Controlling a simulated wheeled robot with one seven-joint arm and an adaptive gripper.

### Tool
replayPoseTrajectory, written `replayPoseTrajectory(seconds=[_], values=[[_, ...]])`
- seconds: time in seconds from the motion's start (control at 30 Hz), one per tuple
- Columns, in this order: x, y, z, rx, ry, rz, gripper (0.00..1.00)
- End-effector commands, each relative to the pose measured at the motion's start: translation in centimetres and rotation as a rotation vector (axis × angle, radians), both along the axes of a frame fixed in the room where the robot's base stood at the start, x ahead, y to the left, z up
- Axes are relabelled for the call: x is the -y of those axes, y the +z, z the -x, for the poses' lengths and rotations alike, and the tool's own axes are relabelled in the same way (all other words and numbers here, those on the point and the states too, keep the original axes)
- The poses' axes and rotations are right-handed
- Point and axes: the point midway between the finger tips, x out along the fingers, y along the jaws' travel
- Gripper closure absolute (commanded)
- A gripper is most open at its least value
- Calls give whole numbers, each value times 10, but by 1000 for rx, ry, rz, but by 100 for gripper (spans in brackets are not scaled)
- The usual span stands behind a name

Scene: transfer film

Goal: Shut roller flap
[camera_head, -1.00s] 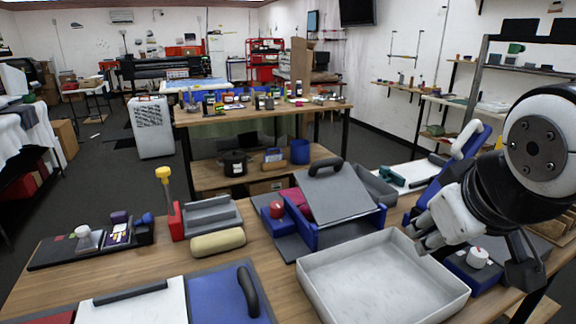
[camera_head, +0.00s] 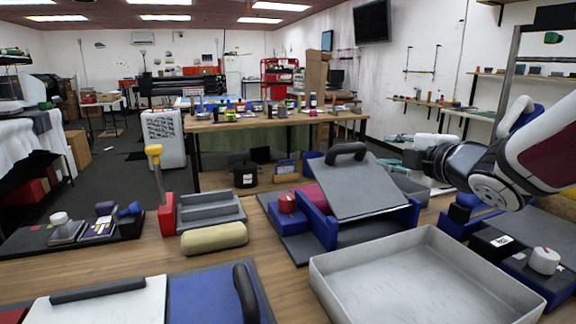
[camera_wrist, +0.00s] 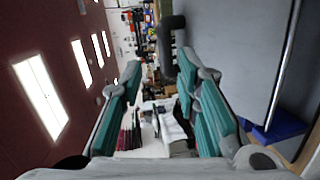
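The roller flap is a grey plate (camera_head: 355,188) with a black handle (camera_head: 346,151) along its upper edge. It stands tilted open above a blue housing (camera_head: 375,216), with a red round part (camera_head: 287,202) at its left. My gripper (camera_head: 382,150) is to the right of the handle, sideways and apart from it, with its teal fingers open and empty. In the wrist view the gripper (camera_wrist: 159,65) shows open, with the handle (camera_wrist: 170,45) beyond the fingertips, nearer the right finger, and the flap (camera_wrist: 235,50) at the right.
A grey open tray (camera_head: 415,275) stands in front of the housing. A yellow cylinder (camera_head: 214,238) and a red block with a yellow-topped lever (camera_head: 165,215) are to the left. A blue unit with a white knob (camera_head: 544,260) is at the right.

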Motion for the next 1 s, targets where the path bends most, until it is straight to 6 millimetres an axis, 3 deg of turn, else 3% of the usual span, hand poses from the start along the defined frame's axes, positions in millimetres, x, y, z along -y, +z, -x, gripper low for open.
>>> replayPoseTrajectory(seconds=[0.03, 0.1, 0.37, 0.8, 1.0], values=[[-2, -13, -7, 21, 44, 26, 70], [-8, -17, -11, 47, 95, 55, 70], [-18, -20, -25, 74, 145, 80, 70], [-43, -32, -103, 71, 142, 76, 70], [-52, -35, -130, 72, 141, 76, 70]])
